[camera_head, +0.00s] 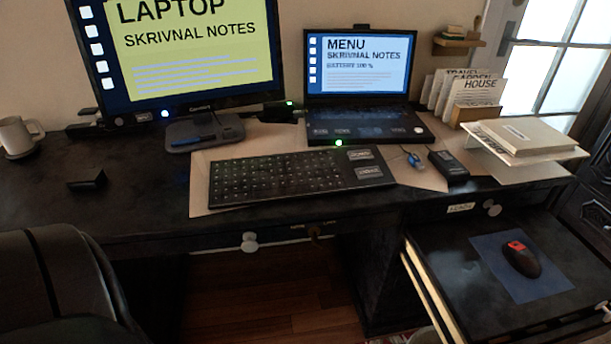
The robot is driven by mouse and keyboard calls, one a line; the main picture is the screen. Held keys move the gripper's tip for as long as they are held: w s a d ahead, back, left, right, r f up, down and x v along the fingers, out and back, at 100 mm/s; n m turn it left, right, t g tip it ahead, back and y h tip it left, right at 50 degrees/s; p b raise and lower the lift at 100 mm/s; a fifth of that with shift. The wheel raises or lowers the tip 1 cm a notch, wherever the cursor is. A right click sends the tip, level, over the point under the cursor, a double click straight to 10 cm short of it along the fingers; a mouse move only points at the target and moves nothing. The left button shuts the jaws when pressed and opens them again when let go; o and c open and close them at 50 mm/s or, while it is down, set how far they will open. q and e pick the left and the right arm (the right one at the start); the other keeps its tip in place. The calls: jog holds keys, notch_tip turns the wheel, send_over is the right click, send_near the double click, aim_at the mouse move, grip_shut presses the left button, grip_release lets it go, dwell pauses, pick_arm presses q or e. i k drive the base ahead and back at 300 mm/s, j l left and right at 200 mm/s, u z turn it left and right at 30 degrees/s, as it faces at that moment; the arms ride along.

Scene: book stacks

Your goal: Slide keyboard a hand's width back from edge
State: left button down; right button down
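The black keyboard (290,178) lies flat on a tan mat (207,164) on the dark desk (130,205). It sits slightly turned, its right end farther back than its left. Its front side is near the desk's front edge, with a narrow strip of mat and desk in front of it. The monitor stand (204,133) is behind its left part and the open laptop (362,85) behind its right part, both apart from it. Neither of my grippers shows in the head view.
A small blue item (414,160) and a black box (448,166) lie right of the keyboard. A mug (18,137) is at the far left. A lower surface at right bears a mouse (521,259). A chair (60,280) stands front left.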

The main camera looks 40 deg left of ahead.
aim_at(253, 181)
jog(key=i+u, duration=0.15)
jog(key=u, duration=0.2)
jog(key=i+u, duration=0.15)
jog(key=u, duration=0.2)
jog(key=i+u, duration=0.15)
jog(key=u, duration=0.2)
